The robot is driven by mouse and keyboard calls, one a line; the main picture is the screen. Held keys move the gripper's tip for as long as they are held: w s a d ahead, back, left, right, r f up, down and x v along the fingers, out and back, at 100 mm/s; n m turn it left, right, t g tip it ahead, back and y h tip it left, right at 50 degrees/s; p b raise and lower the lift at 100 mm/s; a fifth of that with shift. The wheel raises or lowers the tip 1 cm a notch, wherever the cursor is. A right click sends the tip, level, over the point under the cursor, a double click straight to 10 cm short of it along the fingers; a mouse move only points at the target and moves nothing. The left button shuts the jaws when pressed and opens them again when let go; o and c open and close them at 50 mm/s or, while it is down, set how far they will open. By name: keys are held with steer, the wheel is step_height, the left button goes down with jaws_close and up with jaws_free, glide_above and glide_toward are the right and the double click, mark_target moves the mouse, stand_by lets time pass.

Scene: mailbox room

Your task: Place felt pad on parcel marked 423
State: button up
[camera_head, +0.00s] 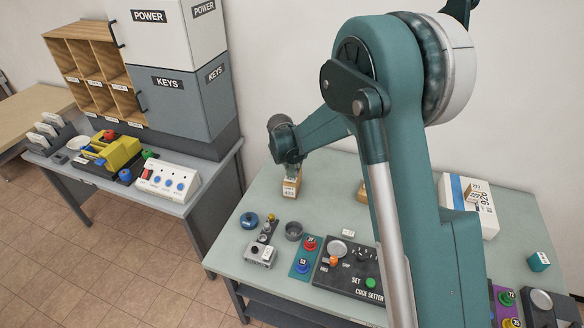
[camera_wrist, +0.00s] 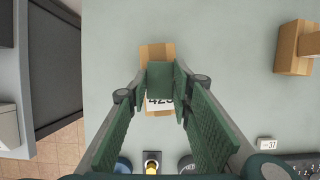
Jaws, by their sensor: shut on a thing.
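The parcel marked 423 (camera_head: 291,188) is a small brown box with a white label, standing on the grey-green table at its far left part. In the wrist view the parcel (camera_wrist: 158,52) lies straight ahead between my fingers, with its label partly covered. My gripper (camera_wrist: 161,88) is shut on a dark green felt pad (camera_wrist: 160,77), which hides the middle of the parcel. In the head view my gripper (camera_head: 292,172) is directly above the parcel, and the pad cannot be made out clearly. Whether the pad touches the parcel, I cannot tell.
Another brown box (camera_wrist: 296,47) stands to the right. A blue round knob (camera_head: 249,220), a grey cup (camera_head: 294,230) and the code setter panel (camera_head: 348,268) are nearer the table's front. A white box marked 926 (camera_head: 487,220) stands at right. The table around the parcel is clear.

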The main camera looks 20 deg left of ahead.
steer(key=shift+f, duration=0.2)
steer(key=o, duration=0.7)
steer(key=shift+o, duration=0.2)
steer(key=shift+r, duration=0.25)
steer(key=v, duration=1.2)
stand_by(0.5)
